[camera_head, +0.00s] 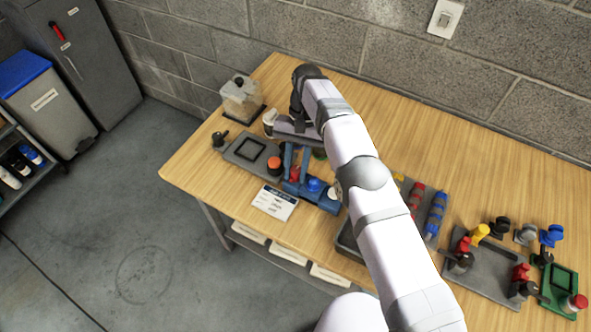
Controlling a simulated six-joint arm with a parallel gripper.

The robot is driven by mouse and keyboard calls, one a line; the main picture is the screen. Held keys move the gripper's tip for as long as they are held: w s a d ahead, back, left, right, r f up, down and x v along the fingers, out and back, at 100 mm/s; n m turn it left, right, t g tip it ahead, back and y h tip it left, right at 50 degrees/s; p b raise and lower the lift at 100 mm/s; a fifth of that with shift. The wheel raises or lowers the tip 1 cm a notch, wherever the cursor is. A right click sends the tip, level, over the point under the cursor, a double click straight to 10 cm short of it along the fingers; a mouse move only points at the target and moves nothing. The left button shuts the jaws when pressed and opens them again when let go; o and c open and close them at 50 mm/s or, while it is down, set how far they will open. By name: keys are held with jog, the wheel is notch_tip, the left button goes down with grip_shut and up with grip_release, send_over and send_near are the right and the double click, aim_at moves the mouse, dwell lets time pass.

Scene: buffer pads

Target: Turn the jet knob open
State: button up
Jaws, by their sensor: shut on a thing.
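My gripper (295,172) reaches down over a blue fixture (325,201) near the table's front left edge. Its two blue-grey fingers point down and are shut on a small red part (295,175), which looks like the jet knob. The fingers cover most of it, so how far it is turned cannot be seen. A round blue button (314,185) sits on the fixture just right of the fingers. A grey plate (240,152) with a square frame and an orange-red knob (274,163) lies to the left, apart from the fingers.
A printed card (274,203) lies at the front edge. Red and blue cylinders (436,214), a grey tray (489,273) and a green frame (560,287) are on the right. The back right of the table (450,140) is bare.

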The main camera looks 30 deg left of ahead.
aim_at(297, 169)
jog(key=shift+w, duration=0.1)
dwell(0.6)
jog(key=o, duration=1.1)
jog(key=shift+n, duration=0.3)
jog(key=shift+c, duration=0.2)
jog(key=shift+r, duration=0.1)
jog(key=shift+r, duration=0.5)
notch_tip(297, 169, up, 9)
jog(key=p, duration=0.6)
jog(key=shift+d+f, duration=0.1)
